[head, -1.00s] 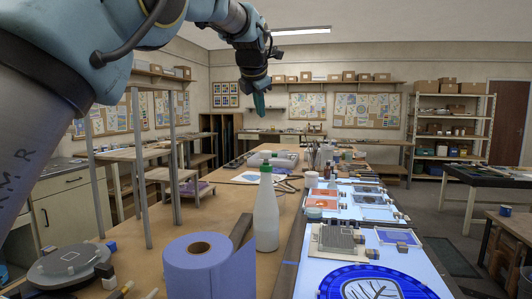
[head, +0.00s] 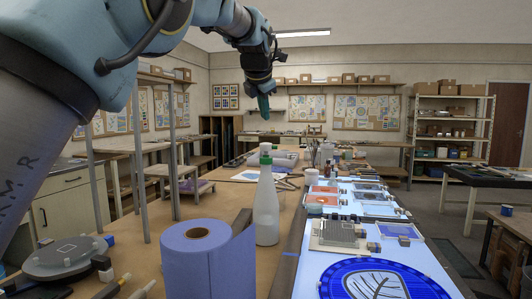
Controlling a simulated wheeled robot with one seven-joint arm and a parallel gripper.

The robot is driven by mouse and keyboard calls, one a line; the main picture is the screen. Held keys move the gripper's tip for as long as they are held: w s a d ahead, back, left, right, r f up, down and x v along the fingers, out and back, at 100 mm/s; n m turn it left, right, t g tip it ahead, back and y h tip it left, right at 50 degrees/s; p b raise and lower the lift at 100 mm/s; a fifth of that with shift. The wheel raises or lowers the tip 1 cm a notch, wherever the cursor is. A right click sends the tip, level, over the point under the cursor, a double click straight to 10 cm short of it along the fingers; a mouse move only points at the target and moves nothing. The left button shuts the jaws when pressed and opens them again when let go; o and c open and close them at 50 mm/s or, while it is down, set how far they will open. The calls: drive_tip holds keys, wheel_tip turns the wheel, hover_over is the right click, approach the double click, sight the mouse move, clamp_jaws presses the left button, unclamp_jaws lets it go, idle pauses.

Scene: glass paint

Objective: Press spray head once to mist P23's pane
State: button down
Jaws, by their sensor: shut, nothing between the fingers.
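A white spray bottle (head: 266,205) with a green and white head (head: 266,152) stands upright on the wooden bench, just left of the lit panel. My gripper (head: 264,112) points down above the bottle's head, its teal fingertips shut and empty. A gap shows between the fingertips and the head. Several glass pieces lie on the lit panel, among them a round blue pane (head: 372,284) at the front and a small blue pane (head: 400,231). I cannot read a P23 label on any of them.
A blue paper roll (head: 196,262) stands in front of the bottle to the left. A grey round turntable (head: 66,257) lies at the front left. Thin upright posts rise at the left. Small jars and brushes (head: 325,155) stand behind the bottle at the right.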

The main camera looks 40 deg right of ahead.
drive_tip(key=shift+f+b, duration=1.65)
drive_tip(key=shift+f, duration=0.9)
drive_tip(key=shift+f, duration=0.15)
drive_tip(key=shift+f, duration=0.3)
drive_tip(key=shift+f+b, duration=0.7)
drive_tip(key=shift+b, duration=0.05)
idle(0.8)
drive_tip(key=shift+r, duration=0.1)
drive_tip(key=shift+r+p, duration=1.05)
wheel_tip(320, 180, up, 5)
drive_tip(key=p, duration=0.4)
drive_tip(key=shift+r+p, duration=0.1)
drive_tip(key=shift+p, duration=0.25)
